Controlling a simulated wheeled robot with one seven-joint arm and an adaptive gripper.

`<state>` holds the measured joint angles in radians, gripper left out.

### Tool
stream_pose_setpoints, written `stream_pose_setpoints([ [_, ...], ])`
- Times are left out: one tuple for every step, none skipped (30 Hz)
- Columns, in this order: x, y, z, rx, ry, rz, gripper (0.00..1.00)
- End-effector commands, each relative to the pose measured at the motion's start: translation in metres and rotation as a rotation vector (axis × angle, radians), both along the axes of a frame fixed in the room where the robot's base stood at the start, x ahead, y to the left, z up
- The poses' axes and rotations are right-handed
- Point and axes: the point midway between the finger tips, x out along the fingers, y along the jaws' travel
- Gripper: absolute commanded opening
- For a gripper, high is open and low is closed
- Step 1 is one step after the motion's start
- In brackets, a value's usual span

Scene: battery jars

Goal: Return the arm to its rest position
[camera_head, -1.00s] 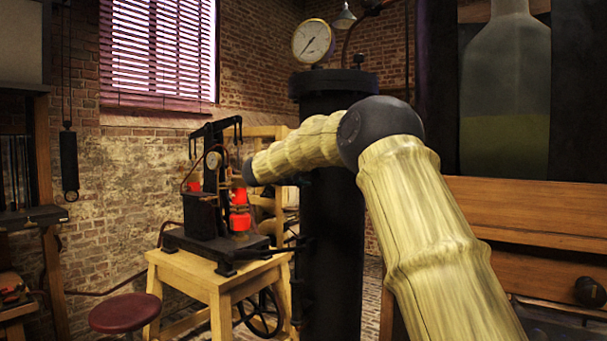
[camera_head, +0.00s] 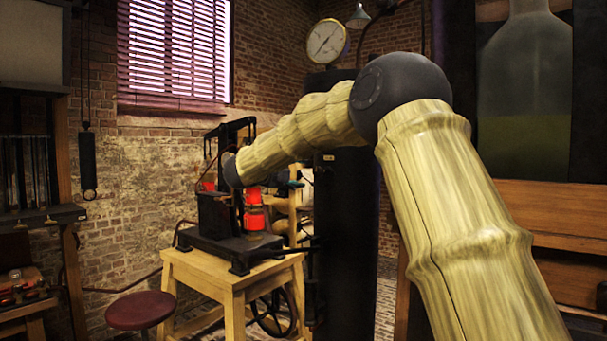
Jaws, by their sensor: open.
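My arm crosses the right half of the view, with two pale, bamboo-like links joined by a dark round elbow at the upper middle right. The upper link rises from the bottom right edge. The forearm reaches left and slightly down from the elbow to a dark joint in front of the black apparatus (camera_head: 215,215) on the wooden stand (camera_head: 235,290). My gripper cannot be made out; the forearm hides what lies beyond that joint. Two red parts (camera_head: 254,210) of the apparatus show below the forearm. I cannot tell whether the arm touches anything.
A black column (camera_head: 350,250) with a round gauge (camera_head: 326,41) stands behind the forearm. A dark red stool (camera_head: 141,310) is at the lower left. A shelf (camera_head: 40,217) lines the left edge. A wooden cabinet (camera_head: 555,215) with a large bottle (camera_head: 525,90) is at the right.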

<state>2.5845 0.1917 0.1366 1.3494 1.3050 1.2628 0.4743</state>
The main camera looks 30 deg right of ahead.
Motion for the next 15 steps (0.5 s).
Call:
stream_pose_setpoints([
  [-0.0010, 0.0025, 0.0003, 0.000, 0.000, 0.000, 0.54],
  [-0.0015, 0.0035, 0.0003, 0.000, 0.000, 0.000, 0.54],
  [-0.0018, 0.0044, 0.0003, 0.000, 0.000, 0.000, 0.54],
  [-0.0020, 0.0049, 0.0002, 0.000, 0.000, 0.000, 0.54],
  [-0.0020, 0.0052, 0.0001, 0.000, 0.000, 0.000, 0.54],
  [-0.0021, 0.0054, 0.0002, 0.000, 0.000, 0.000, 0.54],
  [-0.0021, 0.0054, 0.0002, 0.000, 0.000, 0.000, 0.54],
  [-0.0020, 0.0055, 0.0002, 0.000, 0.000, 0.000, 0.54],
  [-0.0020, 0.0055, 0.0002, 0.000, 0.000, 0.000, 0.54],
  [-0.0020, 0.0054, 0.0003, 0.000, 0.000, 0.000, 0.54],
  [-0.0019, 0.0055, 0.0003, 0.000, 0.001, 0.000, 0.54],
  [-0.0019, 0.0055, 0.0003, 0.000, 0.000, 0.000, 0.54],
  [-0.0019, 0.0055, 0.0003, -0.001, 0.001, 0.001, 0.54],
  [-0.0019, 0.0054, 0.0003, -0.001, 0.001, 0.001, 0.54],
  [-0.0019, 0.0054, 0.0003, -0.001, 0.001, 0.001, 0.54],
])
